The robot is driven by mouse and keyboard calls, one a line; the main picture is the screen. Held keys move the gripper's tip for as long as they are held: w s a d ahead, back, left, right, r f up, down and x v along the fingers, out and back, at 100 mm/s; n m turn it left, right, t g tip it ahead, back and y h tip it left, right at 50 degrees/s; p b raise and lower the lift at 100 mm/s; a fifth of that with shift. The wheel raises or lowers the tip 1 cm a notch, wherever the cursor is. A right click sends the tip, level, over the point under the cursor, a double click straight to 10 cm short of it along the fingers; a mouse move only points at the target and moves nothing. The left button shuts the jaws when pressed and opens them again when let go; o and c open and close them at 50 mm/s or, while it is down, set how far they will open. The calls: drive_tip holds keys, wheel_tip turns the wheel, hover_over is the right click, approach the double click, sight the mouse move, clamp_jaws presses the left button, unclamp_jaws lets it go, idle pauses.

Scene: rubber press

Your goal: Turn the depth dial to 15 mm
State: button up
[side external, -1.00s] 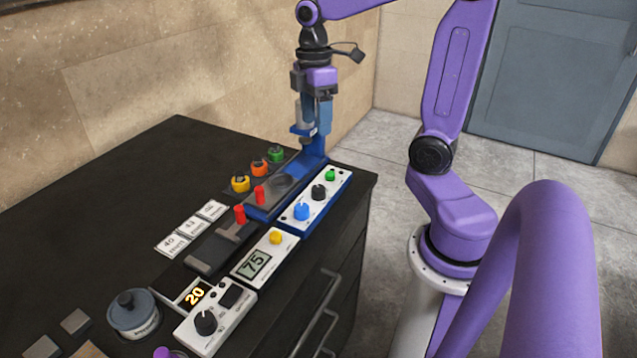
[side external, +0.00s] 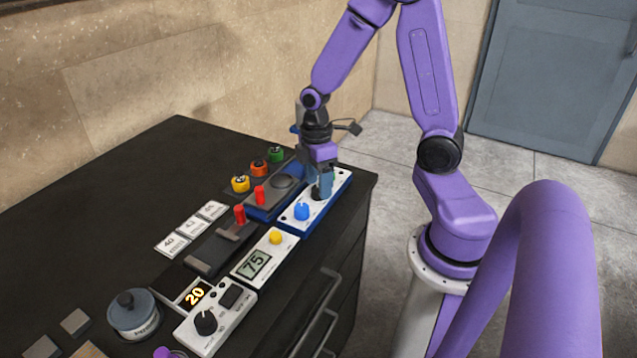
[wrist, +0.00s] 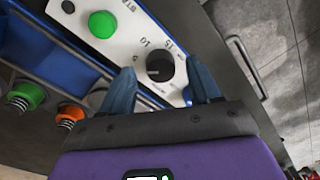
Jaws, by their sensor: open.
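The depth dial is a round black knob (wrist: 160,66) on the white panel (wrist: 124,48), with 10 and 15 printed beside it. My gripper (wrist: 162,84) is open, with one blue finger on each side of the dial. Whether the fingers touch it is unclear. In the side view my gripper (side external: 321,188) is low over the panel (side external: 329,202) and hides most of the dial.
Red handles (side external: 239,214) and yellow, orange and green buttons (side external: 259,168) stand to the left.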

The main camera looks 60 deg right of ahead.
drive_tip(key=shift+f, duration=0.45)
drive_tip(key=c, duration=1)
drive_tip(key=shift+c, duration=0.2)
